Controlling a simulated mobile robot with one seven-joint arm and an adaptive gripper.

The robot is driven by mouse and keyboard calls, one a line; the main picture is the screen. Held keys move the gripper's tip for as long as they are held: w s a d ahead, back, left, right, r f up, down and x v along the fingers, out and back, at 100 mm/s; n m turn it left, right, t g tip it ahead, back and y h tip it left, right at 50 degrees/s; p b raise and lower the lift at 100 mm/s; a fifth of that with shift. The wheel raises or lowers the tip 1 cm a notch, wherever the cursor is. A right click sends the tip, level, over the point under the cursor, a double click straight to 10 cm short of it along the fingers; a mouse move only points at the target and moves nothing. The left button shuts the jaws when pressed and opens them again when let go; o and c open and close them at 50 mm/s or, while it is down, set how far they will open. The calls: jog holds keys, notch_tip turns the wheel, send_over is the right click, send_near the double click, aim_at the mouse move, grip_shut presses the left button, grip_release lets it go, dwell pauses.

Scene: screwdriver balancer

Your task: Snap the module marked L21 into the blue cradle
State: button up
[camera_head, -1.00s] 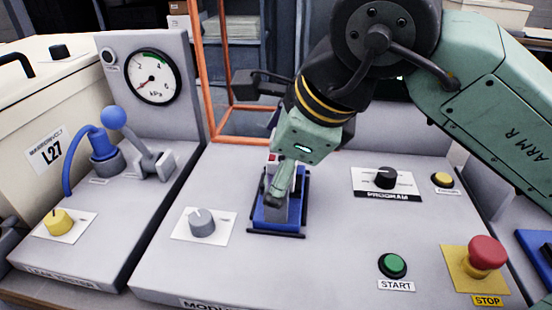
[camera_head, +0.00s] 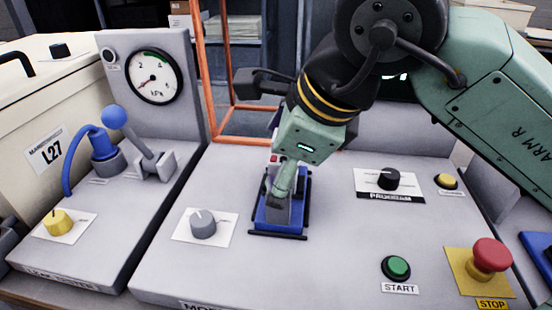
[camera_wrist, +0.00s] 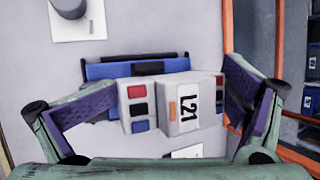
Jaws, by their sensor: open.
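The module marked L21 (camera_wrist: 190,105) is a light grey block with red, black and blue patches on its side. The blue cradle (camera_wrist: 150,68) shows behind and under the module. In the head view my gripper (camera_head: 284,182) points down over the blue cradle (camera_head: 277,219) on the grey panel. The fingers partly hide the module there. I cannot tell whether the module is fully seated.
A grey knob (camera_head: 203,224) stands left of the cradle. The program dial (camera_head: 388,179), green START button (camera_head: 396,267) and red STOP button (camera_head: 490,254) are to the right. An orange frame (camera_head: 250,136) rises behind. The panel in front of the cradle is clear.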

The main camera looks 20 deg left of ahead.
jog(key=v, duration=1.2)
jog(key=shift+f, duration=0.1)
